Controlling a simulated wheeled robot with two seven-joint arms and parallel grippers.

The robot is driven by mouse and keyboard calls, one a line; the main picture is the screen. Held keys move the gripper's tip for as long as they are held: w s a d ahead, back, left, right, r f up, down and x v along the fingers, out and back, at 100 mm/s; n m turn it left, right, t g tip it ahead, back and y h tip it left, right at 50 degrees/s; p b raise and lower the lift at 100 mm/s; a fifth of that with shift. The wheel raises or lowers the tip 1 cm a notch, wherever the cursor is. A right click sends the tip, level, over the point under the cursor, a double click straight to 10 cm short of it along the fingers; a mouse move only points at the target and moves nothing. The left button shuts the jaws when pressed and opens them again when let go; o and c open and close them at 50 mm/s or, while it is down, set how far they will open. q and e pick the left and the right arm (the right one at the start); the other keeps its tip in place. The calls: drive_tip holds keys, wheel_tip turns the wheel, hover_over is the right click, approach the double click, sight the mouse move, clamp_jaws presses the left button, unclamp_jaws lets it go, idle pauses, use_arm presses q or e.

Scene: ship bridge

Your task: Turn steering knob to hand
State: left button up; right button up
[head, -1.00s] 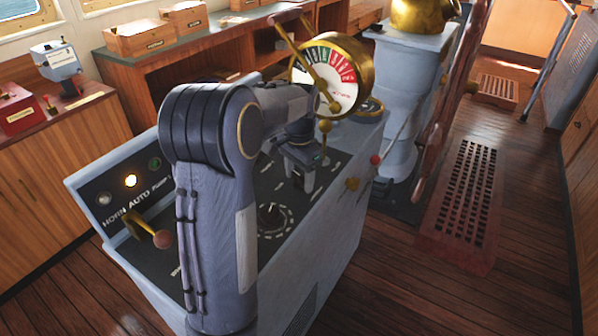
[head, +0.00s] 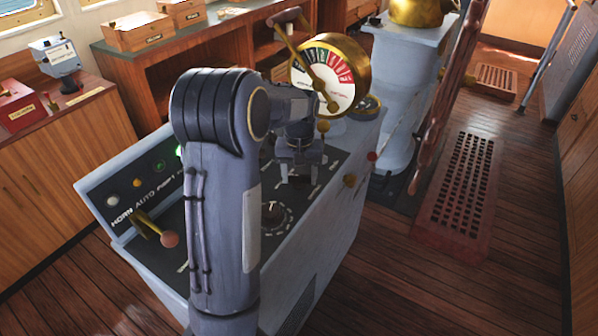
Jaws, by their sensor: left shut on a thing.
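My left arm reaches over the grey control console (head: 330,222), and my left gripper (head: 299,178) points down at its dark top panel. The gripper is shut on a small knob at the panel, which I take for the steering knob; the fingers and wrist hide nearly all of it. The labels around it are too small to read. Another black knob (head: 271,212) with a ring of dial marks sits nearer on the panel, apart from the gripper. My right gripper is not in view.
A brass telegraph dial (head: 330,75) with a lever stands just behind the gripper. A brass lever with a reddish ball (head: 169,239) is at the panel's near left. Indicator lamps (head: 137,183) line the console's raised back strip. A red wheel (head: 450,90) stands to the right.

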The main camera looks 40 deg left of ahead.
sight(299, 177)
use_arm(q)
drive_tip(key=shift+n, duration=0.3)
idle(0.4)
drive_tip(key=o, duration=1)
wheel_tip(299, 177, up, 7)
drive_tip(key=shift+r, duration=0.4)
